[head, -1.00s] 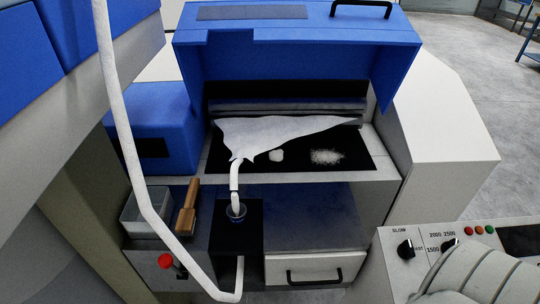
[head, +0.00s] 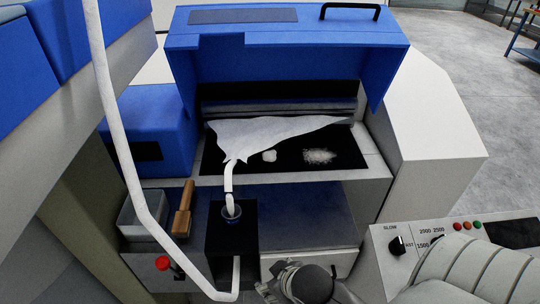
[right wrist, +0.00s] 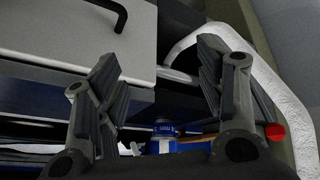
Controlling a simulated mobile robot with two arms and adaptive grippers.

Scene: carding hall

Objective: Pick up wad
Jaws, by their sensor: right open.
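The wad (head: 269,156) is a small white fluffy lump on the black mat (head: 222,165) of the machine's shelf, below the white fleece sheet (head: 270,133) in the head view. A flatter, looser white patch of fibre (head: 320,156) lies to its right. My right gripper (right wrist: 160,110) is open and empty in the right wrist view. My right arm shows at the bottom of the head view, below the drawer and well apart from the wad. The wad does not clearly show in the right wrist view. My left gripper is not in view.
A blue raised hood (head: 290,50) overhangs the shelf. A wooden-handled brush (head: 183,210), grey bin (head: 140,215), red knob (head: 163,263) and control panel (head: 455,240) stand nearby.

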